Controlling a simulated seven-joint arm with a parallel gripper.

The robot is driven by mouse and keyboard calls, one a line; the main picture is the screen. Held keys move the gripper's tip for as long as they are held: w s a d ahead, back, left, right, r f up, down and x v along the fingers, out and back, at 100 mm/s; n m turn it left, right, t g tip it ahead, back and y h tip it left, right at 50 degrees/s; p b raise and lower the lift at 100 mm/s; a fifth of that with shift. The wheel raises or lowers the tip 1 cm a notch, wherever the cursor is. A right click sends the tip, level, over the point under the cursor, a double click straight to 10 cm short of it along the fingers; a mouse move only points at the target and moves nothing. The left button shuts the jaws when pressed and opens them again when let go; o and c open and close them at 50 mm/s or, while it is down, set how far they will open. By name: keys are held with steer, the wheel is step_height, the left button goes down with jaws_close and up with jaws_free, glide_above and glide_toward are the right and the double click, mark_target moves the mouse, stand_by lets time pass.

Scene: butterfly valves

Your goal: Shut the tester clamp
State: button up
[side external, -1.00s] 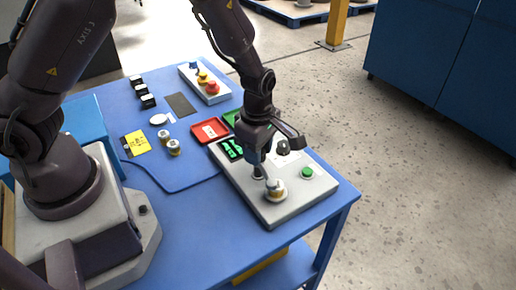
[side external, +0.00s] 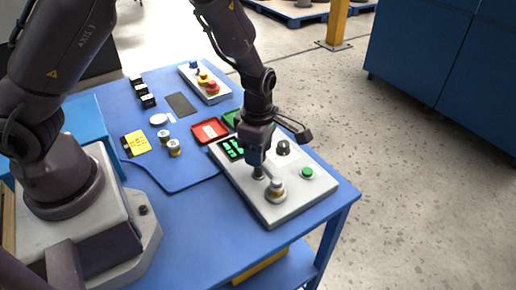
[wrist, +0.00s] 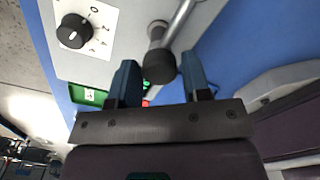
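The tester (side external: 285,207) is a light grey box at the table's front right corner. Its clamp shows in the wrist view as a bent metal rod (wrist: 181,18) with a dark, round-ended knob (wrist: 159,67). In the side view, the rod (side external: 268,174) slants down from my gripper to a brass-and-silver valve (side external: 277,191) on the tester. My gripper (wrist: 158,78) points down over the tester. Its two blue fingers are apart, one on each side of the dark knob. I cannot tell whether they touch it. The fingertips are partly hidden in the side view.
The tester carries a black dial (side external: 283,147) and a green button (side external: 307,173) close by. A red tray (side external: 210,132) and a green tray lie behind it. Two more valves (side external: 173,147) stand to the left. A button box (side external: 205,83) is at the back.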

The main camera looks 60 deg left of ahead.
steer(key=shift+o, duration=1.1)
step_height(320, 180, up, 13)
